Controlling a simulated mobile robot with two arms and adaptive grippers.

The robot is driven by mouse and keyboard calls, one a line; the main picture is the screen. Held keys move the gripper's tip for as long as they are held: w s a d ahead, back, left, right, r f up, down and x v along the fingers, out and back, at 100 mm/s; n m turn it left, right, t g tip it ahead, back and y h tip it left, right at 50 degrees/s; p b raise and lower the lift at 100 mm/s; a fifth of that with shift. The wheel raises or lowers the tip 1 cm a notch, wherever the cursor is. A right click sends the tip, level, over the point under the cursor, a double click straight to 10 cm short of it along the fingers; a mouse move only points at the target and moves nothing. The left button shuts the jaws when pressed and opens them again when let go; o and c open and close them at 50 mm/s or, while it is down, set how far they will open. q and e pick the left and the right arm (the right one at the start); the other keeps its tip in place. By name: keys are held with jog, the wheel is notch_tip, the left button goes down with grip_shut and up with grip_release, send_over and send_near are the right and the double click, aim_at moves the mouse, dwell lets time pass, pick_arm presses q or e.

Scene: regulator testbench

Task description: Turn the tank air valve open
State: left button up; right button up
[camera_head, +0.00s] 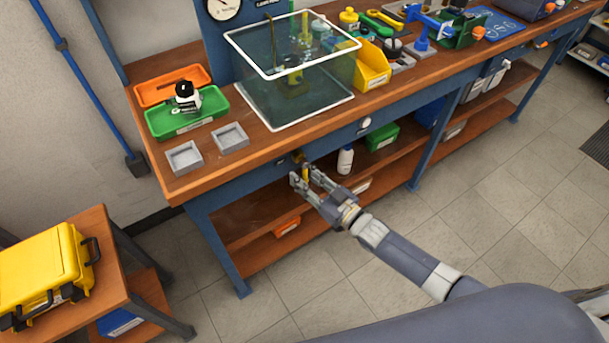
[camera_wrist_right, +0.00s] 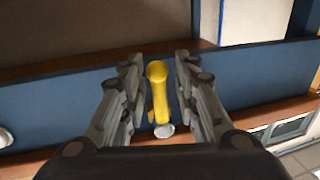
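A yellow valve handle (camera_wrist_right: 159,92) stands out from the blue front rail of the bench. In the right wrist view it lies between the two fingers of my right gripper (camera_wrist_right: 160,88), with a visible gap on both sides. In the head view the yellow handle (camera_head: 305,173) is small and partly covered by the fingers of my right gripper (camera_head: 307,177), which is at the rail below the table edge. The right gripper is open around the handle. My left gripper is not in either view.
A glass water tank (camera_head: 292,72) stands on the wooden bench top, with green (camera_head: 187,122) and orange trays left of it. A white bottle (camera_head: 345,160) stands on the shelf below, right of my gripper. A yellow case (camera_head: 40,268) sits on a side table at left.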

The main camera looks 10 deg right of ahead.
jog(key=shift+w+r, duration=0.1)
jog(key=shift+r, duration=0.15)
jog(key=v, duration=1.2)
jog(key=shift+f, duration=0.15)
